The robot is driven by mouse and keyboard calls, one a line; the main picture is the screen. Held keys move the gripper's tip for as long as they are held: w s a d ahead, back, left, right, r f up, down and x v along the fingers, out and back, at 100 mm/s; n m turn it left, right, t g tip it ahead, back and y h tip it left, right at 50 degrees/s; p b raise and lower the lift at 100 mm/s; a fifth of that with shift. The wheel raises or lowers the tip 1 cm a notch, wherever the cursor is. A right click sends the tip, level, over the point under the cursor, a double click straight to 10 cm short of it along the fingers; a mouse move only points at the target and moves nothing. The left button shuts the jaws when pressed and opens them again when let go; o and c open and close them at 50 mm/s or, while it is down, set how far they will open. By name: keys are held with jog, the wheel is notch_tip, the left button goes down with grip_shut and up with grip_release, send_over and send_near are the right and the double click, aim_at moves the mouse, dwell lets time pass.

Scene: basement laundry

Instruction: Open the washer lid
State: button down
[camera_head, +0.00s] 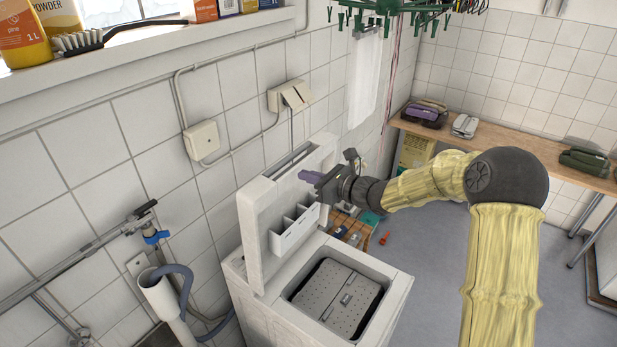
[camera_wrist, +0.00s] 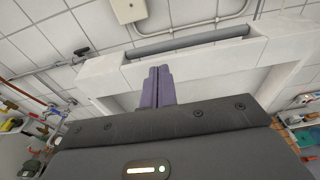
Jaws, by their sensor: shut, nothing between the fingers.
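The washer (camera_head: 262,318) is a white top-loader below the tiled wall. Its lid (camera_head: 252,235) stands raised, roughly upright, at the back of the machine. A white dispenser tray (camera_head: 294,232) is on the lid's inner side. The top opening is uncovered and shows a closed, perforated grey drum flap (camera_head: 335,298). My gripper (camera_head: 307,176) is above the opening, in front of the lid's upper part. Its purple fingers also show together in the wrist view (camera_wrist: 158,84), with nothing between them. Whether the fingertips touch the lid is unclear.
A pipe with a blue-handled tap (camera_head: 156,237) and a grey hose (camera_head: 184,285) are left of the washer. A socket box (camera_head: 202,139) is on the wall. A wooden counter (camera_head: 500,147) runs along the right. A green drying rack (camera_head: 395,8) hangs above.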

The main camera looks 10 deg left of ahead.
jog(key=s+d+r+b, duration=0.2)
jog(key=d+r, duration=0.1)
jog(key=d, duration=0.2)
jog(key=s+d+r+b, duration=0.2)
jog(key=d+r, duration=0.1)
jog(key=d, duration=0.2)
jog(key=shift+s+d+r, duration=0.2)
jog(key=shift+s+d, duration=0.05)
jog(key=shift+f, duration=0.1)
jog(key=s+d+f+n+g+h, duration=0.1)
jog(key=s+f+n+g+h, duration=0.3)
jog(key=s+f, duration=0.35)
jog(key=s+d+f+n+h+b, duration=0.1)
jog(key=s+d+f+n+h, duration=0.4)
jog(key=s+d+n, duration=0.3)
jog(key=s+d+f+n+h+b, duration=0.1)
jog(key=s+d+f+n+h, duration=0.5)
jog(key=s+d+n, duration=0.2)
jog(key=d+n, duration=0.2)
jog(key=d, duration=0.1)
jog(key=shift+s+f+n, duration=0.3)
jog(key=shift+s, duration=0.05)
